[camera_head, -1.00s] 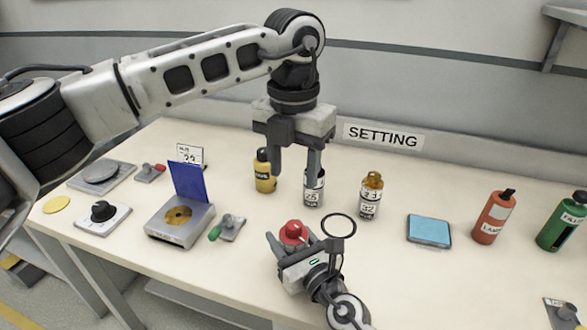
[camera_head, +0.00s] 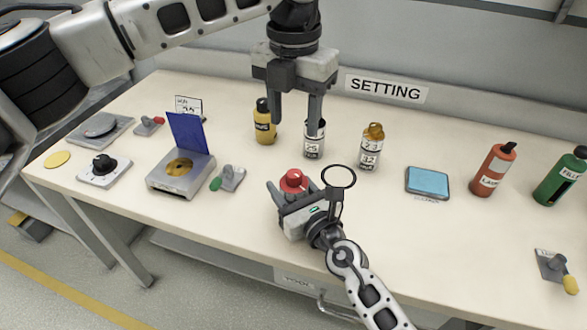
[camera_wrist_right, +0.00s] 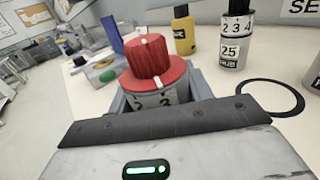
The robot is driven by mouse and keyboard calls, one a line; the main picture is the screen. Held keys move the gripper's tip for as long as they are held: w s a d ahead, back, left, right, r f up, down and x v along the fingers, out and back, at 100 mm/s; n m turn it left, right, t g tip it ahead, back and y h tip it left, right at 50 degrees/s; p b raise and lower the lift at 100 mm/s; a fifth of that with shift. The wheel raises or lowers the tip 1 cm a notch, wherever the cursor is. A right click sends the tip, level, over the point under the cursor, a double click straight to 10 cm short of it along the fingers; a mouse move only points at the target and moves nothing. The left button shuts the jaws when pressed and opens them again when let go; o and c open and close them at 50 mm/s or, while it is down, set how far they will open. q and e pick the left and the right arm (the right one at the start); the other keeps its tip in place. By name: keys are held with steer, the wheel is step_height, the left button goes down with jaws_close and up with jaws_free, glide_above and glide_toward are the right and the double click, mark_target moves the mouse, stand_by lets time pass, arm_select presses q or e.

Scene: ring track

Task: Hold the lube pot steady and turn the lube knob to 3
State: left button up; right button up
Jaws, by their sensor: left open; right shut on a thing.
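A pot with a red knob (camera_head: 293,181) is in my right gripper (camera_head: 293,193) near the table's front. The right wrist view shows the red knob (camera_wrist_right: 150,62) with a white mark, above a pale dial (camera_wrist_right: 155,101) reading 2 and 3. The white line on its skirt points between these two numbers. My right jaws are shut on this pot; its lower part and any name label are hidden. My left gripper (camera_head: 296,118) hangs open, fingers down, farther back. One finger overlaps the top of a pot labelled 25 (camera_head: 314,147); contact cannot be told.
A yellow bottle (camera_head: 264,127) and a brass-topped pot labelled 32 (camera_head: 371,150) flank the 25 pot. A silver box with blue lid (camera_head: 188,137) and a green-handled lever (camera_head: 228,179) lie left.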

stand_by(0.3)
steer(key=o, duration=1.1)
steer(key=shift+o, duration=0.2)
steer(key=shift+s, duration=0.1)
steer(key=v, duration=1.1)
steer(key=shift+s+d, duration=0.25)
steer(key=shift+s, duration=0.1)
steer(key=shift+s, duration=0.15)
